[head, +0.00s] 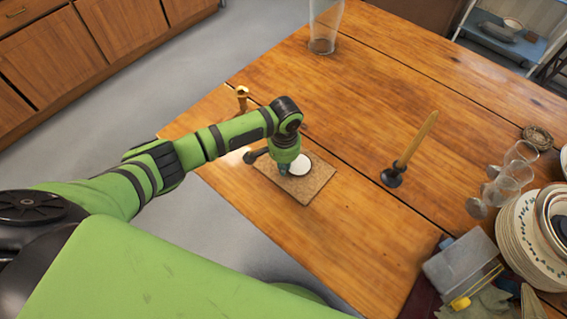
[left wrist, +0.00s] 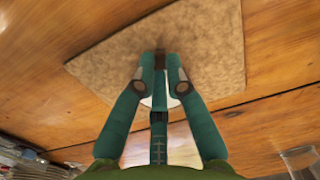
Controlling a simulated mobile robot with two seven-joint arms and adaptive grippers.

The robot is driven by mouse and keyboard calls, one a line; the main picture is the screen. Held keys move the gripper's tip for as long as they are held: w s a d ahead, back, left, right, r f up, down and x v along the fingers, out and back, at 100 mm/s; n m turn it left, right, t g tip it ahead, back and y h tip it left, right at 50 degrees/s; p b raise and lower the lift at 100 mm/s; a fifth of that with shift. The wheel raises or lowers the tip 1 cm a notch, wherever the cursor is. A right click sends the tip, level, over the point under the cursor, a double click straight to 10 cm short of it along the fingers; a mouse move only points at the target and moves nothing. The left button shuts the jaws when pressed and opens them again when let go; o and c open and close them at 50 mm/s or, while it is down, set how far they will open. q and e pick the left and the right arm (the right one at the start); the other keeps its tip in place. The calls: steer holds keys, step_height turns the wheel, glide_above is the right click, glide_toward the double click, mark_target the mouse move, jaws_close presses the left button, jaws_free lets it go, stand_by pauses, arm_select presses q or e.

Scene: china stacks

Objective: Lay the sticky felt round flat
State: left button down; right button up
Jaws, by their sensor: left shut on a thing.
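The sticky felt round (head: 301,164) shows in the head view as a pale white disc beside the fingers, over a tan speckled mat (head: 315,187). My left gripper (head: 284,168) points down over the mat and is shut on the felt round. In the left wrist view the two teal fingers (left wrist: 160,65) close together over the mat (left wrist: 205,40). Only small white parts of the felt round (left wrist: 146,101) show between and behind them. Whether the round touches the mat is hard to tell. My right gripper is in neither view.
A candle in a dark holder (head: 392,177) stands right of the mat. A clear glass vase (head: 323,35) is at the back. Wine glasses (head: 507,180), stacked plates (head: 520,235) and a grey box (head: 460,262) crowd the right. A small brass item (head: 242,93) stands near the left edge.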

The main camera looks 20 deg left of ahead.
arm_select(q)
steer(key=shift+f, duration=0.1)
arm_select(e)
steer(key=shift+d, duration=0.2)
arm_select(q)
steer(key=shift+f, duration=0.2)
steer(key=c, duration=1.2)
jaws_free()
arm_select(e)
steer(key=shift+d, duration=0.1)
arm_select(q)
step_height(320, 180, up, 12)
